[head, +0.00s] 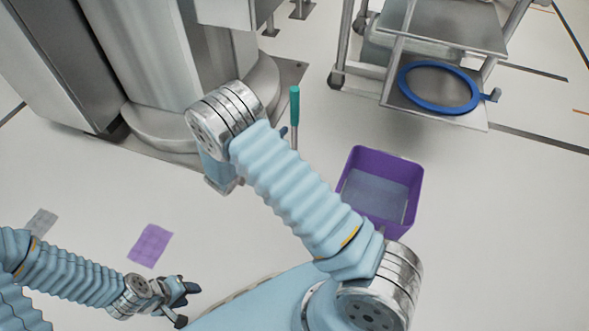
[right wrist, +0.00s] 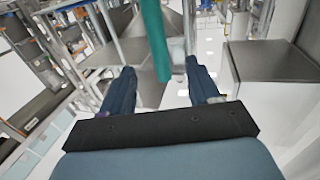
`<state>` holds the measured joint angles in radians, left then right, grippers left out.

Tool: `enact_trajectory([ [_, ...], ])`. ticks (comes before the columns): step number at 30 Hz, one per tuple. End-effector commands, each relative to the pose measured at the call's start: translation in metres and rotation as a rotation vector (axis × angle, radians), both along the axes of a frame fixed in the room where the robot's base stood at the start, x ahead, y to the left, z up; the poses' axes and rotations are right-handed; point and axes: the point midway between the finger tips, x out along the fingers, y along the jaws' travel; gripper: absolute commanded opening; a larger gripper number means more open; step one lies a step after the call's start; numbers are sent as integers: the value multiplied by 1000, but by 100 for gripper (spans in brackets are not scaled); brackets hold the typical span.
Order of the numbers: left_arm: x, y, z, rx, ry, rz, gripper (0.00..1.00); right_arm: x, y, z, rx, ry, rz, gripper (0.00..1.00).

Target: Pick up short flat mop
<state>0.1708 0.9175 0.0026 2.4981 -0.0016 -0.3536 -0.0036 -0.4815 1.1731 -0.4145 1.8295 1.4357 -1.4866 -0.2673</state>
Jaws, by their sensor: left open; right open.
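The short flat mop shows as an upright green handle (head: 294,106) in the head view, just right of my right arm's bend. Its lower part is hidden behind my arm. In the right wrist view the green handle (right wrist: 154,40) shows between and beyond the fingertips of my right gripper (right wrist: 160,68). That gripper is open, with no visible contact with the handle. My left gripper (head: 180,292) is open and empty over the floor at the lower left.
A purple bin (head: 413,190) stands on the floor right of my right arm. A metal cart (head: 440,118) with a blue ring (head: 438,108) is at the upper right. Large metal equipment (head: 150,70) stands upper left. A purple cloth (head: 150,245) and a grey one (head: 40,222) lie on open floor.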

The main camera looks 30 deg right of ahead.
Motion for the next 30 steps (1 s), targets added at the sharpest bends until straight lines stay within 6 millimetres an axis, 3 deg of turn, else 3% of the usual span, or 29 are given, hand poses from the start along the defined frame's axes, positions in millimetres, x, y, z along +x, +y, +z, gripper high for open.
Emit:
enact_trajectory([
  [9, 0, 0, -1, 0, 0, 0, 43, 26, -58, 0, -1, 0, -6, 61],
  [19, 0, 0, -3, -1, 1, 0, 43, 37, -85, -1, 0, 1, -4, 61],
  [26, 0, 0, -5, -1, 1, 0, 43, 51, -118, -2, 0, 0, -4, 61],
  [30, 0, -1, -5, -1, 2, -1, 43, 54, -122, -2, 1, 0, -2, 61],
])
